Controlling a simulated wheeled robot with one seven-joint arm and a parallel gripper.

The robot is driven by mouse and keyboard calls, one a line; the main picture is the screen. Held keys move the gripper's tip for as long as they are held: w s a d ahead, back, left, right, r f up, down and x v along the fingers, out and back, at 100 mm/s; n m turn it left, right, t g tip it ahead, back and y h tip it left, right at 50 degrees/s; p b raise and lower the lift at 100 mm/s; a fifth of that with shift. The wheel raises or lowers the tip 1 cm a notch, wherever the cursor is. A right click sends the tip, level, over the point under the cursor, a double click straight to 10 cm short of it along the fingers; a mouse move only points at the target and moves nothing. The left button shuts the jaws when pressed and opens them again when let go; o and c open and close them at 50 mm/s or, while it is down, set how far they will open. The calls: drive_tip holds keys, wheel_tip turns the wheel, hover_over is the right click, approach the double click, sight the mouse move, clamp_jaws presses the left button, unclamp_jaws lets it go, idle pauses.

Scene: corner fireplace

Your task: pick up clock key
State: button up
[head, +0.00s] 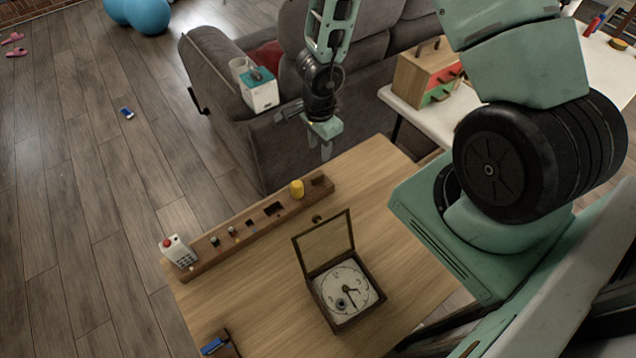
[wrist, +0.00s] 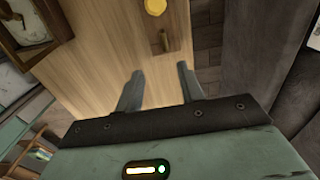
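I cannot surely make out the clock key. A small brown piece (wrist: 164,42) that may be it sits at the end of the wooden rail in the wrist view, past my fingertips; the same spot is dark and small in the head view (head: 318,180). The boxed clock (head: 348,290) lies face up on the wooden table, its lid raised, with a small round dark part on its dial. My gripper (head: 326,150) hangs fingers down above the table's far edge. In the wrist view its two fingers (wrist: 160,84) are apart with nothing between them.
A blue-tipped item (head: 216,345) lies at the near edge. A grey sofa (head: 240,110) stands beyond. The table right of the clock is clear.

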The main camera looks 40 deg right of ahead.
drive_tip(key=b, duration=0.5)
hover_over(318, 176)
drive_tip(key=f, duration=0.7)
drive_tip(key=shift+s+a+f, duration=0.15)
drive_tip(key=shift+s+f, duration=0.1)
drive_tip(key=shift+s, duration=0.1)
drive_tip(key=shift+w+f+b, duration=0.2)
drive_tip(key=shift+f+b, duration=0.35)
drive_tip(key=shift+f, duration=0.8)
drive_tip(key=shift+w+f+b, duration=0.15)
drive_tip(key=shift+f+b, duration=0.4)
drive_tip(key=shift+f, duration=0.75)
drive_tip(key=shift+r, duration=0.1)
clamp_jaws()
